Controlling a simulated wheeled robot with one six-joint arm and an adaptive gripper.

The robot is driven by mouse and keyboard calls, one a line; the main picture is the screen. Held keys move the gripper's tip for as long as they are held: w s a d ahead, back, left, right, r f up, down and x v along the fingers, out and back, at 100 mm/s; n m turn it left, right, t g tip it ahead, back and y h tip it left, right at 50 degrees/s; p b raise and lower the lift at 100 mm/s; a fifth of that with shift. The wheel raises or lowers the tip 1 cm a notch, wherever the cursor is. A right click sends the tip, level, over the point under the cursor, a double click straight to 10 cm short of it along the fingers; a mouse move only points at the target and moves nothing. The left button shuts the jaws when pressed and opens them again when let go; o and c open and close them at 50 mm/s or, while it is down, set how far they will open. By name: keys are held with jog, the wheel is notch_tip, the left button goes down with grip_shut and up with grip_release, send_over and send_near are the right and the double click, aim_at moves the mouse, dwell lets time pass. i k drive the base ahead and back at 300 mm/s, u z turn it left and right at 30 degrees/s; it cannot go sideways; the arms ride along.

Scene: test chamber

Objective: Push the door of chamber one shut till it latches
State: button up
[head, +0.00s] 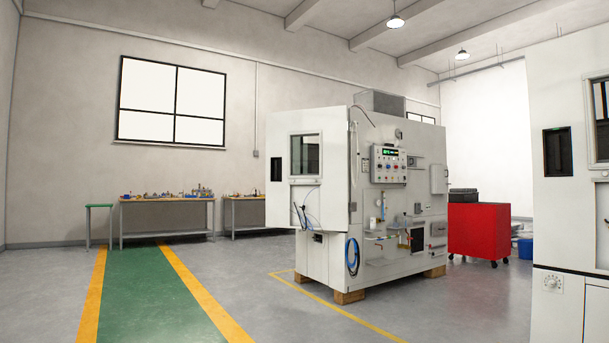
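A large white test chamber (413,205) stands on wooden blocks in the middle of the head view. Its door (280,150), a pale panel with a small window and a dark inset, is on the chamber's left side. The door's left edge juts out past the lower body, so it looks open; how wide I cannot tell. I see no latch clearly. A second white chamber (560,220) is cut off at the right edge. No readable number shows which one is chamber one. My gripper is not in view.
A red cart (478,232) stands behind the middle chamber on the right. Workbenches (167,215) with small parts and a green stool (98,208) line the back wall. A green walkway (150,290) with yellow borders is clear. Open grey floor lies before the chamber.

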aim_at(303, 203)
jog(key=z, duration=0.1)
jog(key=i, duration=5.2)
jog(key=u, duration=0.4)
jog(key=i, duration=1.95)
jog(key=u, duration=0.3)
